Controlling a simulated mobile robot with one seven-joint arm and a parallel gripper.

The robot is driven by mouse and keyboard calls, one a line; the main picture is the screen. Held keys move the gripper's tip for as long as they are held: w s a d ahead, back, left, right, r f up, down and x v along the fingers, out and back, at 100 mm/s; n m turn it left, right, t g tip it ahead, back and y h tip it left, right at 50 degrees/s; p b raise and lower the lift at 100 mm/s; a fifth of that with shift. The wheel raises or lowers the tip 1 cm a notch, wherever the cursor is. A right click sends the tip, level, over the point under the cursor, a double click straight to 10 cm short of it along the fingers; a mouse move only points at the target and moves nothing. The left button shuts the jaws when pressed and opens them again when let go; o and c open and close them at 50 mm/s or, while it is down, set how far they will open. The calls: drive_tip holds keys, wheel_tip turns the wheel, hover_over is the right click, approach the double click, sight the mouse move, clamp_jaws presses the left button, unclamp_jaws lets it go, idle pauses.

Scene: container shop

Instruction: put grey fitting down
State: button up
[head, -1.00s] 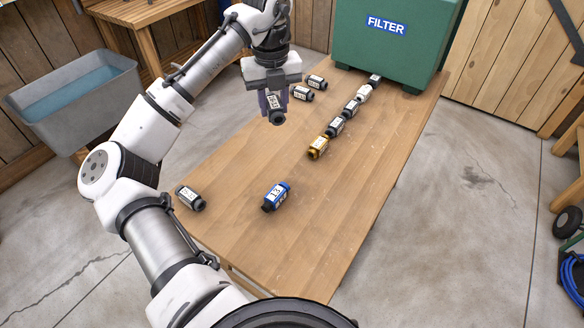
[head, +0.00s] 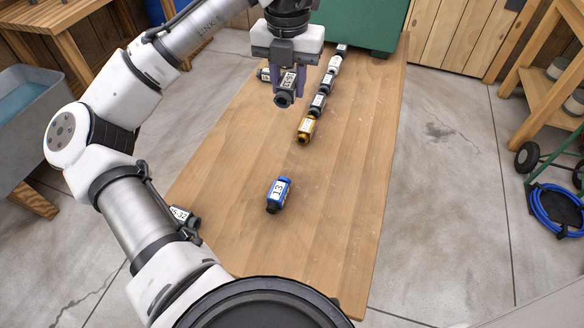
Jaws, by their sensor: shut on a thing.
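My gripper (head: 286,92) is shut on a dark grey fitting (head: 285,97) with a white label and holds it above the table, its lower end pointing down toward the camera. A blue fitting (head: 278,194) labelled 13 lies alone nearer me. Another dark grey fitting (head: 181,215) lies at the table's left edge, partly behind my arm.
The wooden table (head: 345,215) has free room around the blue fitting and along its right side. The green filter box (head: 362,22) stands at the far end. A grey water trough (head: 28,120) is at left.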

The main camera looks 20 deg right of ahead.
drive_tip(key=shift+s+d+f+m, duration=0.2)
drive_tip(key=shift+s+d+f, duration=0.1)
drive_tip(key=shift+f, duration=0.25)
drive_tip(key=shift+s+d+f+m, duration=0.15)
drive_tip(key=shift+s+f+m, duration=0.1)
drive_tip(key=shift+f, duration=0.3)
hover_over(294, 165)
wheel_tip(294, 165, down, 14)
drive_tip(key=shift+w+r, duration=0.1)
drive_tip(key=shift+r, duration=0.1)
drive_tip(key=shift+f, duration=2.1)
drive_tip(key=shift+f, duration=0.1)
drive_tip(key=o, duration=1)
wheel_tip(294, 165, up, 12)
drive_tip(key=shift+r+b, duration=0.15)
drive_tip(key=shift+b, duration=0.15)
